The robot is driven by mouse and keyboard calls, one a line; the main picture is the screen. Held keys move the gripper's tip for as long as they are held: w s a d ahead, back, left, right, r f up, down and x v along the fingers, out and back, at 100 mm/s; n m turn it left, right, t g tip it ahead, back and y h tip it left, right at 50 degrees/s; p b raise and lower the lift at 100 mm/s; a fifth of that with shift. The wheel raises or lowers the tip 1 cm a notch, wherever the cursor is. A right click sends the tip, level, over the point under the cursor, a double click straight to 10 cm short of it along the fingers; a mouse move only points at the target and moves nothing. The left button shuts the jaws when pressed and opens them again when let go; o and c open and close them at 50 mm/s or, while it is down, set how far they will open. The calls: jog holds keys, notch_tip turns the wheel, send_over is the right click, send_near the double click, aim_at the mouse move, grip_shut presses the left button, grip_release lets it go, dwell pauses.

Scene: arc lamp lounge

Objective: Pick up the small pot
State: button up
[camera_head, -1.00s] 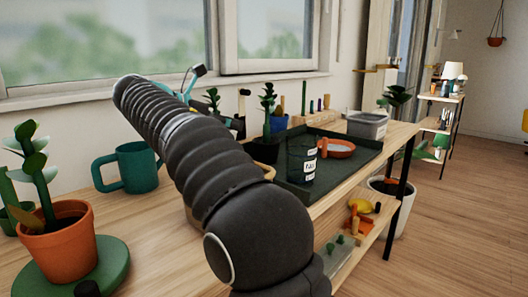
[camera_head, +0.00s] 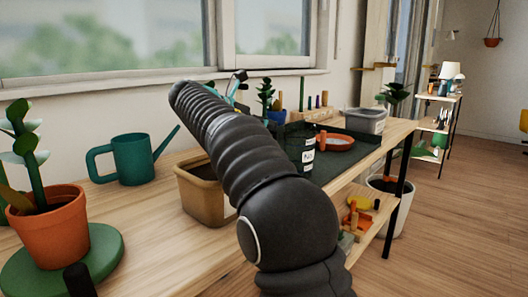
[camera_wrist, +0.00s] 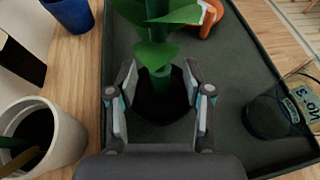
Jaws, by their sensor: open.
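A small dark pot (camera_wrist: 158,108) with a green leafy plant (camera_wrist: 160,45) stands on a dark tray (camera_wrist: 240,60) in the wrist view. My gripper (camera_wrist: 160,78) is open, with one finger on each side of the pot. Whether the fingers touch the pot I cannot tell. The leaves cover part of the pot's far side. In the head view, my arm hides this pot, and only a little of my gripper shows past the arm's far end.
In the wrist view, a white pot (camera_wrist: 70,135) and blue pot (camera_wrist: 72,12) stand left of the tray; a labelled dark jar (camera_wrist: 268,118) is at right. An orange dish (camera_head: 336,142), tan planter (camera_head: 205,200), teal watering can (camera_head: 133,160) and terracotta pot (camera_head: 52,232) share the bench.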

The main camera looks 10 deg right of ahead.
jog(key=shift+w+d+f, duration=0.15)
jog(key=shift+d+f, duration=0.05)
jog(key=shift+d, duration=0.15)
grip_shut()
jog(key=shift+r, duration=0.15)
